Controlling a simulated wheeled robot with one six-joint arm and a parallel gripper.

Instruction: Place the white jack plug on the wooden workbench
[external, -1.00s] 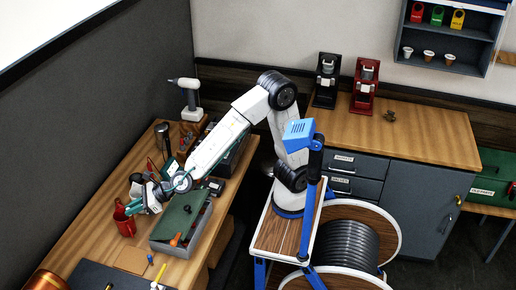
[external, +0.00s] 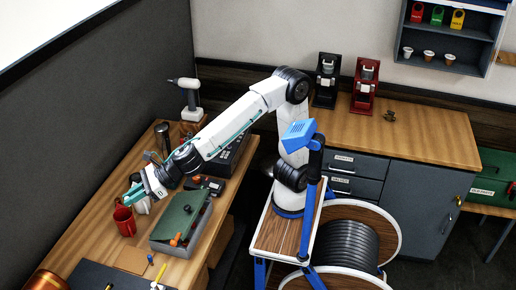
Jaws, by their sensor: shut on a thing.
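My gripper (external: 133,193) has teal fingers and is at the left end of my outstretched arm, over the wooden workbench (external: 98,228). It is beside and above the red mug (external: 124,222) in the picture. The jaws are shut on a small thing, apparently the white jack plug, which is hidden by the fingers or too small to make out. I cannot tell how high it is above the bench top.
A grey toolbox with a green lid (external: 181,218) stands right of the mug. A black device (external: 230,150), a dark upright cylinder (external: 163,137) and a white drill-like tool (external: 188,93) stand farther back. Bare wood shows along the bench's left side.

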